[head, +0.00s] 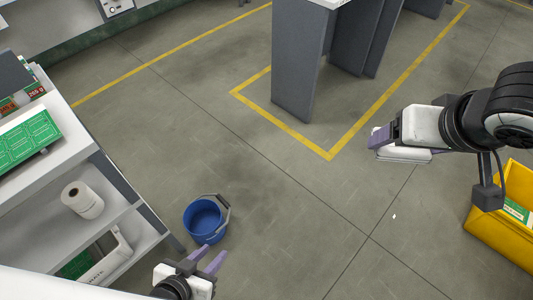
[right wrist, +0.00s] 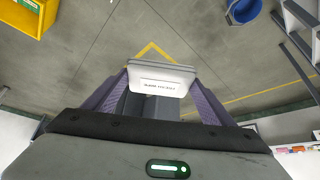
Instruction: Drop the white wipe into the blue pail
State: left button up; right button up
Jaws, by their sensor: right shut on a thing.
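The blue pail (head: 203,226) stands upright on the floor beside the white shelf, its handle leaning to the right. It also shows in the right wrist view (right wrist: 244,12) at the top edge. My right gripper (head: 380,141) is shut on a flat white thing with dark lettering, which I take for the white wipe (head: 404,155). In the right wrist view the wipe (right wrist: 160,76) sits between both purple fingers. It is held above the floor, well right of the pail. My left gripper (head: 212,259) is open and empty, just below the pail in the picture.
A white shelf unit (head: 90,160) with a paper roll (head: 82,200) and green boards (head: 25,140) stands at left. A yellow bin (head: 490,235) is at lower right. Grey panels (head: 300,70) stand inside yellow floor lines. The floor between the pail and my right gripper is clear.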

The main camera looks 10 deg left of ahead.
aim_at(211, 225)
jog(key=u, duration=0.75)
jog(key=i, duration=0.85)
jog(key=u, duration=0.95)
